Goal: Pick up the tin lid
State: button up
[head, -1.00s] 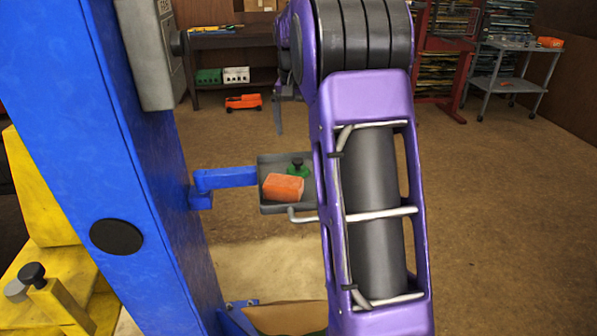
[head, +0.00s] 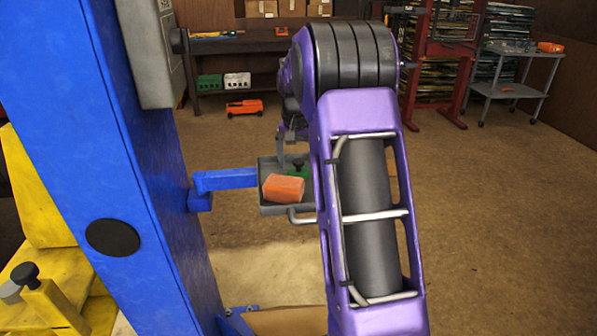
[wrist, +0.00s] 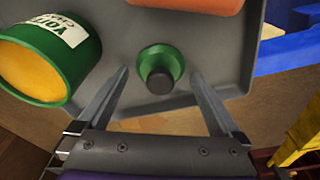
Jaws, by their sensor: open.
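The tin lid (wrist: 151,56) is a small green disc with a black knob, lying in a grey tray (wrist: 208,60). It also shows, partly hidden, in the head view (head: 292,172). My gripper (wrist: 160,73) is open, with one finger on each side of the lid in the wrist view and nothing held. I cannot tell how far the fingertips are above the tray. In the head view my gripper (head: 281,158) is at the tray's far edge, partly hidden by my arm. A green tin (wrist: 75,55) with a yellow-orange inside lies left of the lid.
An orange block (head: 283,187) lies in the tray near the lid. The tray hangs on a blue bracket (head: 230,180) from a blue post (head: 100,150) at left. Yellow parts (head: 40,200) stand behind the post.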

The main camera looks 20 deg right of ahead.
jog(key=shift+c, duration=0.3)
jog(key=c, duration=1.4)
